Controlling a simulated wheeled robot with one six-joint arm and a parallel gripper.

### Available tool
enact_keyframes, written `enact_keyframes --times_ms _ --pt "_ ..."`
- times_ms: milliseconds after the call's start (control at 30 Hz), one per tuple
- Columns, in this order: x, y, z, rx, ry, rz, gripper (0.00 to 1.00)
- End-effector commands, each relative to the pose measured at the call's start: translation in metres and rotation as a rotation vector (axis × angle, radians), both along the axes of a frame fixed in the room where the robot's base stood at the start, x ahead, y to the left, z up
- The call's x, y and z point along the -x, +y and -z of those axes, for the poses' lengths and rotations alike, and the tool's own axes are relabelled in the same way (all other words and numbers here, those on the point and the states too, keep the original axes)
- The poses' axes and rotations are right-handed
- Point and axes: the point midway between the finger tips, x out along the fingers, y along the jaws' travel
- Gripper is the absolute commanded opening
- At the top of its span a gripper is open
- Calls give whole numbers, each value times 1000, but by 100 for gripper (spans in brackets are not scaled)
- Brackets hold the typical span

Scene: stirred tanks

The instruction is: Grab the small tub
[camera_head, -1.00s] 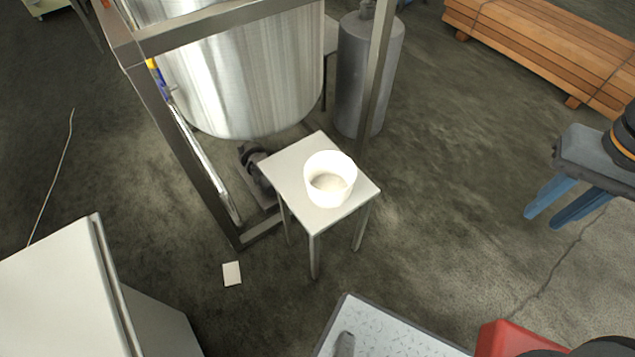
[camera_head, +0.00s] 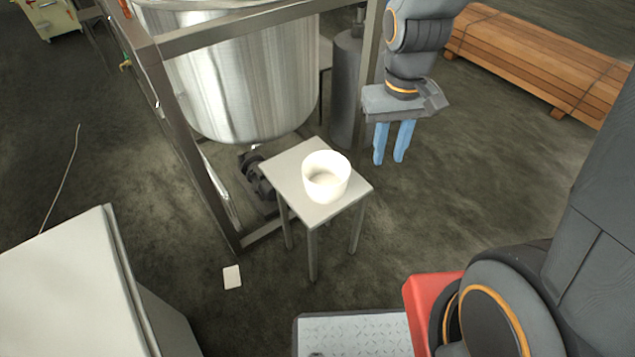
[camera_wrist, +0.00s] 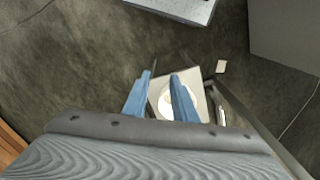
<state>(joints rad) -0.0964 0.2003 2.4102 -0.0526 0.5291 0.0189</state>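The small tub (camera_head: 326,187) is a white, open-topped round container standing upright on a small square stool (camera_head: 293,166) with a pale top and metal legs. Its inside shows a pale bottom or contents; I cannot tell which. My gripper (camera_head: 391,160) has blue fingers that point down, to the right of the tub and apart from it. The fingers are spread with nothing between them. In the wrist view my gripper (camera_wrist: 158,92) shows in front of the stool, and the tub (camera_wrist: 167,106) is partly hidden behind the right finger.
A metal frame (camera_head: 172,110) and a large steel tank (camera_head: 250,80) stand close behind the stool. A grey cylinder (camera_head: 346,90) is behind it. A pale cabinet (camera_head: 60,285) is at lower left, stacked timber (camera_head: 530,62) at upper right. Floor right of the stool is clear.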

Motion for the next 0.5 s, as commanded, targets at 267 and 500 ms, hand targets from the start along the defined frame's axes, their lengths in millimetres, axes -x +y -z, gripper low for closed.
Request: enact_keyframes --times_ms 267,500 --pt "-81 72 84 37 -1 -220 25" --pt "-118 137 165 55 -12 -387 25"
